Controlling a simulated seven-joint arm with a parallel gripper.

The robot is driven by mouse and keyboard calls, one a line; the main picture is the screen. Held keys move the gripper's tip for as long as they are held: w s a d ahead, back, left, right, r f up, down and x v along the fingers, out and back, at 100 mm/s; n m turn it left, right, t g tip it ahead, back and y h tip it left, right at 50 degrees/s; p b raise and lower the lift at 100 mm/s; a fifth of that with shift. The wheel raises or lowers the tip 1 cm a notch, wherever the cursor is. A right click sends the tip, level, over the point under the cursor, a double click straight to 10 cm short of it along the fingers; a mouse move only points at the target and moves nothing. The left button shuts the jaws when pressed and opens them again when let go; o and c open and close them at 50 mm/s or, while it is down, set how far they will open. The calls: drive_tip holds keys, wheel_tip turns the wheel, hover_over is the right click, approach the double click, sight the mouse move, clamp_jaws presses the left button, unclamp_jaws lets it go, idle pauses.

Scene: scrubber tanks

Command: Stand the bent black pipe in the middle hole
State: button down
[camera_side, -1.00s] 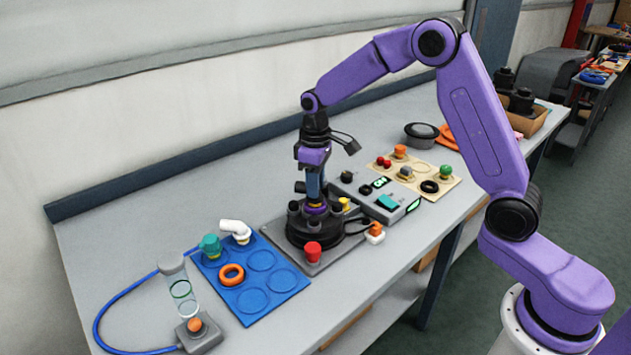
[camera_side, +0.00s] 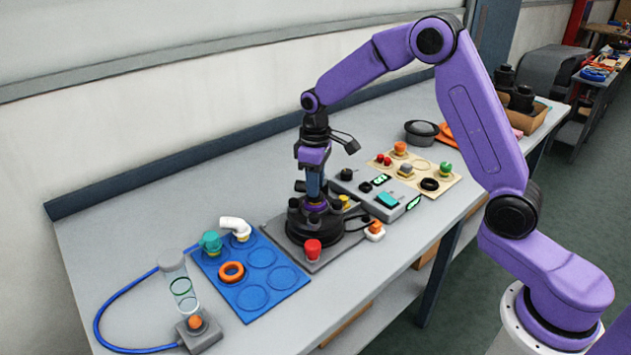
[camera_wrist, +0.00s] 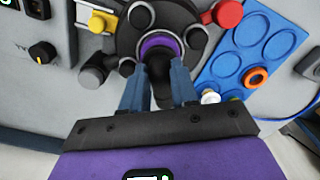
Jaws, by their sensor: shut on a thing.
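The black round tank lid (camera_side: 296,229) stands on a grey plate. The middle hole has a purple ring (camera_wrist: 149,47), also in the side view (camera_side: 314,208). My gripper (camera_wrist: 158,92) is shut on the bent black pipe (camera_wrist: 159,74), directly over the lid. In the side view my gripper (camera_side: 313,197) points straight down and hides most of the pipe. The pipe's lower end is at the purple ring and looks to be inside it. Its foot is hidden, so I cannot tell how deep it sits.
Several dark knobs and a red knob (camera_side: 312,249) ring the lid closely. A blue tray (camera_side: 287,278) with white and teal pipes (camera_side: 211,243) and an orange ring (camera_side: 231,272) lies left. A grey control box (camera_side: 400,205) stands right.

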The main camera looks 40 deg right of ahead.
drive_tip(key=shift+f, duration=0.1)
idle(0.3)
unclamp_jaws()
idle(0.6)
drive_tip(key=shift+r, duration=3.55)
